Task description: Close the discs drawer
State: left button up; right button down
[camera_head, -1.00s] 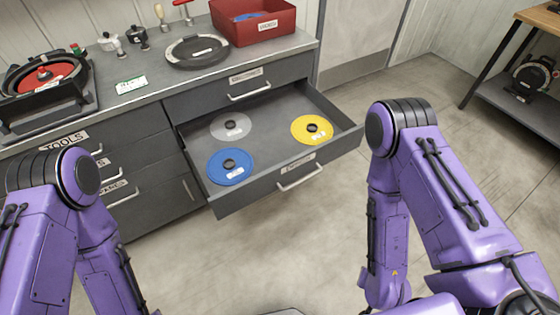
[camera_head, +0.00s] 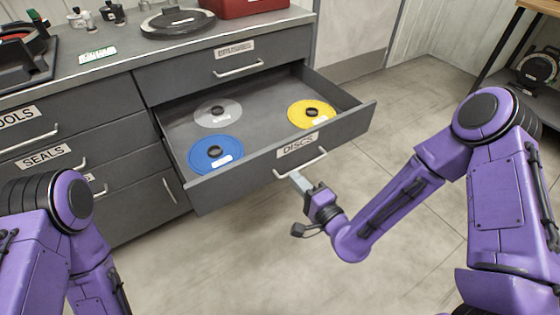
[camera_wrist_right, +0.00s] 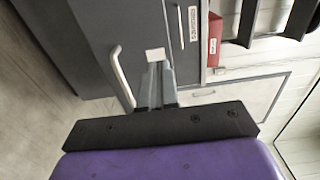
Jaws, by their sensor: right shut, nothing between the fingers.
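The discs drawer (camera_head: 250,170) stands pulled out from the grey cabinet, with its DISCS label and a pale bar handle (camera_head: 301,164) on the front. Inside lie a grey disc (camera_head: 207,121), a blue disc (camera_head: 205,164) and a yellow disc (camera_head: 322,119). My right gripper (camera_head: 296,177) is shut and empty, with its tips at the drawer front close to the handle. In the right wrist view the handle (camera_wrist_right: 119,75) runs just left of the shut fingers (camera_wrist_right: 156,75). I cannot tell whether the tips touch the drawer. My left gripper is out of view.
A closed drawer (camera_head: 185,79) with its own handle sits above the open one. Closed drawers (camera_head: 50,180) fill the cabinet's left side. A red bin (camera_head: 236,6) and a dark round part (camera_head: 177,22) stand on the counter. The floor (camera_head: 240,265) before the drawer is clear.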

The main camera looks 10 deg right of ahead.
aim_at(274, 153)
jog(key=x, duration=0.9)
jog(key=shift+s+f+p, duration=0.1)
jog(key=shift+f+p, duration=0.05)
jog(key=shift+p, duration=0.15)
